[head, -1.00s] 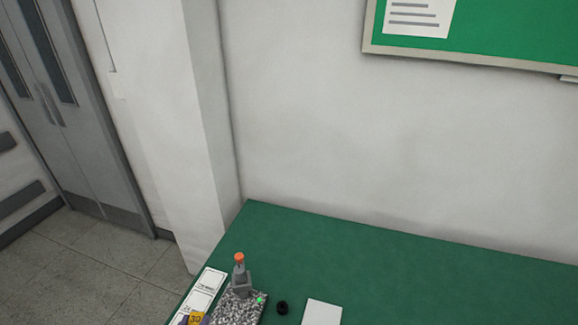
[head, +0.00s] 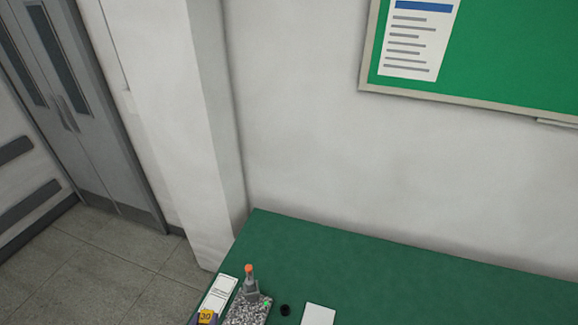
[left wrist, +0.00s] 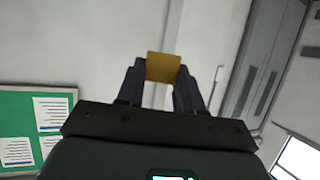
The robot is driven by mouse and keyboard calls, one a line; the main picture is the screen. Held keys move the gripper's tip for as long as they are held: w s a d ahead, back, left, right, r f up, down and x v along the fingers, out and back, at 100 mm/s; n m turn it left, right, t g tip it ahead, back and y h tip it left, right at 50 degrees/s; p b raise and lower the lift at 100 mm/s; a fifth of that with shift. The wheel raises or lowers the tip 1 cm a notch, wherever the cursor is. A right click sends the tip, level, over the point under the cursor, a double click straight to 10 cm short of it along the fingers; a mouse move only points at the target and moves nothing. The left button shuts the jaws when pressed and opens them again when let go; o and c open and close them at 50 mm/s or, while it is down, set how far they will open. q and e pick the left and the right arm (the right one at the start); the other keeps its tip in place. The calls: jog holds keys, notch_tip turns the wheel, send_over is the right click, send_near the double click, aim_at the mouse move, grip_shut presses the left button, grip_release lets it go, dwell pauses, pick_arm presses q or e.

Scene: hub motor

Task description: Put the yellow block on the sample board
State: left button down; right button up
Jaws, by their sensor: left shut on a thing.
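The yellow block (head: 206,316), marked 30, shows at the bottom edge of the head view. In the left wrist view the block (left wrist: 163,67) sits between the two dark fingers of my left gripper (left wrist: 163,80), which is shut on it. In the head view only a little of my left gripper (head: 196,321) shows beside the block. A white printed board (head: 222,290) lies at the table's left edge, just beyond the block in the picture. I cannot tell whether this or the plain white plate (head: 318,315) is the sample board. My right gripper is not in view.
A speckled stone base (head: 244,310) with a grey stand (head: 251,288) and orange top stands right of the printed board. A small black knob-like part (head: 285,310) lies beside it. The green table (head: 400,287) is clear farther right and back.

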pick_arm(q)
jog(key=shift+r, duration=0.3)
jog(key=w+d+f+m+h+b, duration=0.1)
jog(key=w+d+f+b, duration=0.15)
jog(key=f, duration=0.45)
jog(key=w+d+f+m+h+b, duration=0.1)
jog(key=d+f+b, duration=0.25)
jog(key=f, duration=0.35)
jog(key=w+d+f+h+b, duration=0.1)
jog(key=d+f+b, duration=0.1)
jog(key=f+b, duration=0.35)
jog(key=w+d+f+b, duration=0.2)
jog(key=w+f+b, duration=0.1)
jog(key=w+b, duration=0.3)
jog(key=w+d+f+m+h+b, duration=0.1)
jog(key=w+d+f+b, duration=0.2)
jog(key=w+b, duration=0.4)
jog(key=shift+w+d+m+g+b, duration=0.2)
jog(key=shift+w+m+g+b, duration=0.1)
jog(key=shift+b, duration=0.4)
jog(key=shift+f, duration=0.1)
